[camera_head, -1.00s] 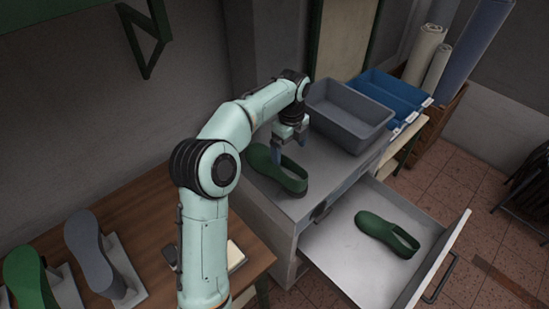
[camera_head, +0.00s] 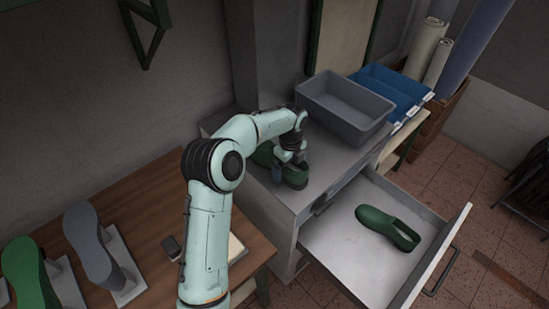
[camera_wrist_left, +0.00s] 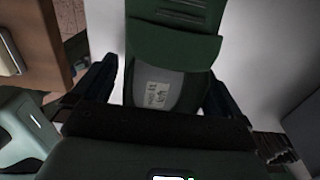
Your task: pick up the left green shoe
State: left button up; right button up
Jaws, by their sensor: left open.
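A green shoe (camera_head: 262,155) lies on the grey cabinet top (camera_head: 335,158), partly hidden behind my left arm and gripper. My left gripper (camera_head: 290,175) is at the open heel end of this shoe, pointing down, and is open. In the left wrist view the green shoe (camera_wrist_left: 172,45) lies between the two dark fingers, with gaps beside it. A small printed label shows inside it, too blurred to read surely. A second green shoe (camera_head: 388,228) lies in the open drawer (camera_head: 340,250). My right gripper is not in view.
A grey bin (camera_head: 345,108) stands behind the shoe on the cabinet, with blue bins (camera_head: 395,90) beyond. Grey (camera_head: 90,240) and green (camera_head: 28,275) shoe lasts stand on the wooden table (camera_head: 150,215) at left. The drawer sticks out to the front right.

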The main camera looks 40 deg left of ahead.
pick_arm(q)
jog(key=c, duration=1.4)
